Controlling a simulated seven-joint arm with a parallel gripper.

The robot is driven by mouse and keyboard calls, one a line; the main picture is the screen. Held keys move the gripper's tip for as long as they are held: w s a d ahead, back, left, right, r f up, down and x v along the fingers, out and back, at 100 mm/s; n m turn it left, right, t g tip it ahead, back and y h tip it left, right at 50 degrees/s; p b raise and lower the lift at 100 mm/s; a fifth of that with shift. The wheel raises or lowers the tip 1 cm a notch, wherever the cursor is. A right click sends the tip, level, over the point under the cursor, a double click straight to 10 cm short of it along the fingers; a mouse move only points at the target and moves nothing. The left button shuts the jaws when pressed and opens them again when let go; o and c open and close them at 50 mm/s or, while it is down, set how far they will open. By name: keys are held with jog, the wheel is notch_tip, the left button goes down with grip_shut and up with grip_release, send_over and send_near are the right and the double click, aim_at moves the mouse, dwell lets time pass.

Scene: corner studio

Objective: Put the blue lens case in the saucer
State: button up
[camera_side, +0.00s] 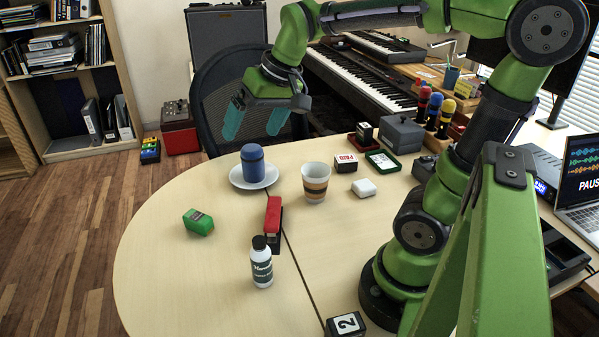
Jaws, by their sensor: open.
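A blue cylindrical case with a darker lid band (253,163) stands upright in the white saucer (236,182). The saucer sits on the light wooden table, toward its back left. My gripper (254,136) is above the blue case, its two teal fingers spread apart. The fingers are empty, and the fingertips look a little higher than the top of the case. From this one view I cannot tell the exact gap between fingers and case.
The table's front left is clear.

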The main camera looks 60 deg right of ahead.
jog(key=s+a+f+t+y, duration=0.1)
jog(key=s+a+f+t, duration=0.1)
jog(key=s+a, duration=0.3)
jog(key=s+f, duration=0.1)
jog(key=s, duration=0.3)
jog(key=shift+n, duration=0.4)
